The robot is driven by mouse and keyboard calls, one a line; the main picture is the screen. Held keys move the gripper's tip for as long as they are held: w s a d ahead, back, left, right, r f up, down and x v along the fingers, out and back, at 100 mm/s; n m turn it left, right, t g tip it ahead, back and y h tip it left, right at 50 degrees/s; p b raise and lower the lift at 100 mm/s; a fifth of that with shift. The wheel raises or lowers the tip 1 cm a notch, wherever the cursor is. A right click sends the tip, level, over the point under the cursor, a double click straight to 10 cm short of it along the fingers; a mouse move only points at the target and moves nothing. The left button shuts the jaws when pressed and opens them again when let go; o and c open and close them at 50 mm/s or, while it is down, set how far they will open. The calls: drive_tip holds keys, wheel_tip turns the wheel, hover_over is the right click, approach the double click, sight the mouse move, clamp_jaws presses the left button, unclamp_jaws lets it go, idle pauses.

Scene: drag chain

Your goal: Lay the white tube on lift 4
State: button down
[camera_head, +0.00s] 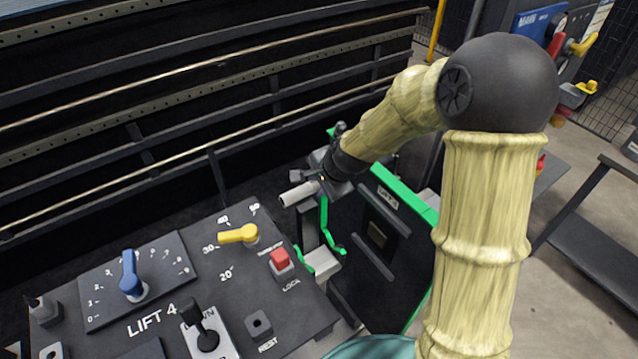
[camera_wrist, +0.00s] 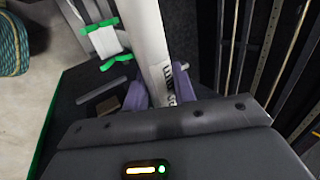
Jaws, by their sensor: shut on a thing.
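My gripper (camera_head: 318,184) is shut on the white tube (camera_head: 299,194); one end of the tube sticks out to the left of it. In the wrist view the tube (camera_wrist: 150,45) runs up from between the purple fingers (camera_wrist: 162,88), with dark lettering near them. The lift (camera_head: 375,250) is a dark box with green edges and a small label, too small to read surely. Its cradle (camera_head: 321,260), light with green brackets, is below the tube in the head view. In the wrist view the cradle (camera_wrist: 106,42) is left of the tube, apart from it in the picture.
A dark control panel (camera_head: 190,290) marked LIFT 4 stands at the front left. It carries a blue knob (camera_head: 131,277), a yellow knob (camera_head: 238,235), a red button (camera_head: 281,259) and a black lever (camera_head: 205,327). Dark railings (camera_head: 150,130) run behind.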

drive_tip(key=shift+f+b, duration=13.05)
drive_tip(key=shift+f, duration=2.5)
drive_tip(key=c, duration=1.1)
unclamp_jaws()
drive_tip(key=shift+o, duration=0.2)
drive_tip(key=shift+r, duration=0.2)
drive_tip(key=shift+s+d+r, duration=0.15)
drive_tip(key=shift+r, duration=0.15)
drive_tip(key=p+v, duration=0.3)
drive_tip(key=v, duration=1.3)
drive_tip(key=shift+s, duration=0.25)
drive_tip(key=shift+r, duration=0.1)
